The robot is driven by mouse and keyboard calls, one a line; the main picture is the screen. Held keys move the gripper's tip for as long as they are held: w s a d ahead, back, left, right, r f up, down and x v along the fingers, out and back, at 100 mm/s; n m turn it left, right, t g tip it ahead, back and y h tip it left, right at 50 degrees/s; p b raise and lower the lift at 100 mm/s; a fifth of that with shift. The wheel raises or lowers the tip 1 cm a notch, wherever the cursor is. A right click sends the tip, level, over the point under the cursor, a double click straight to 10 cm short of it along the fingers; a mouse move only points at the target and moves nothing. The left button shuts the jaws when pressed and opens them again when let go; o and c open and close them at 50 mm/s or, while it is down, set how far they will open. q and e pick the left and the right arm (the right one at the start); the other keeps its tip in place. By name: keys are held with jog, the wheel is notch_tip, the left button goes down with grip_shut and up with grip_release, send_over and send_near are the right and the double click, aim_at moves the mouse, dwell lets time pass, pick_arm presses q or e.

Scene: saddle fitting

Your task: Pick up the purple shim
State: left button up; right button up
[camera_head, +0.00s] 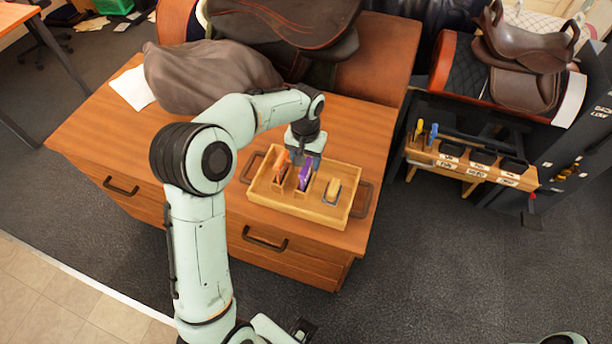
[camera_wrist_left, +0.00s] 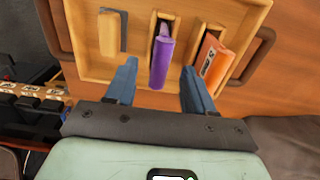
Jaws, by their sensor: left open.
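The purple shim (camera_head: 305,178) stands in the middle slot of a wooden tray (camera_head: 318,218) on the wooden cabinet. It also shows in the left wrist view (camera_wrist_left: 162,60), upright and slightly tilted. My left gripper (camera_head: 300,157) is over the tray, close to the shim. In the left wrist view my left gripper (camera_wrist_left: 159,68) is open, with one blue finger on each side of the purple shim and gaps between. I cannot tell whether the fingertips reach down beside it.
An orange shim (camera_head: 279,166) stands beside the purple one, and a tan block (camera_head: 333,188) lies on the other side. A grey-brown cloth bundle (camera_head: 205,75) and a brown saddle (camera_head: 290,30) occupy the cabinet's back. A tool rack (camera_head: 470,160) stands to the right.

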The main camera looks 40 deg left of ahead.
aim_at(306, 171)
pick_arm(q)
notch_tip(306, 171, down, 6)
jog(key=shift+w+a+r, duration=0.1)
dwell(0.4)
grip_shut()
